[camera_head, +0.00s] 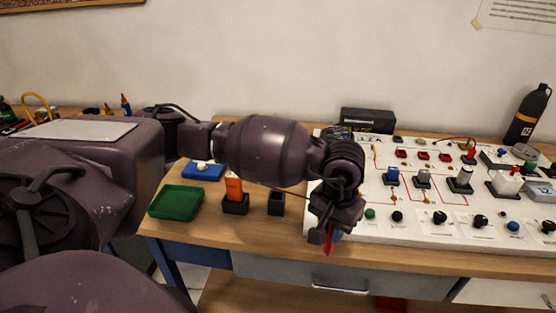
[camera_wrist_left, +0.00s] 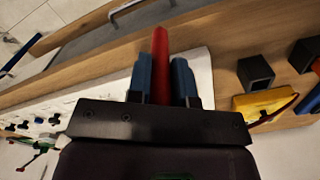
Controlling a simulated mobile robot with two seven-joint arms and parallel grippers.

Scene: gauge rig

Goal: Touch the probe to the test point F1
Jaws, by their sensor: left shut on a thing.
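My left gripper (camera_head: 322,236) is over the front left part of the white panel (camera_head: 425,234), pointing down. It is shut on a red probe (camera_head: 329,246), whose tip sticks out below the fingers. In the left wrist view the red probe (camera_wrist_left: 160,62) stands between the two blue fingertips, with its far end over the wooden table edge. I cannot make out a label F1 on the panel, so I cannot tell which point it is. I cannot tell whether the probe touches anything. My right gripper is not in view.
Knobs, switches and red sockets cover the panel. A green tray (camera_head: 176,202), a blue block (camera_head: 203,170), an orange thing (camera_head: 234,187) in a black holder and an empty black holder (camera_head: 276,203) stand left. A yellow device (camera_wrist_left: 262,105) with a red lead shows in the wrist view.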

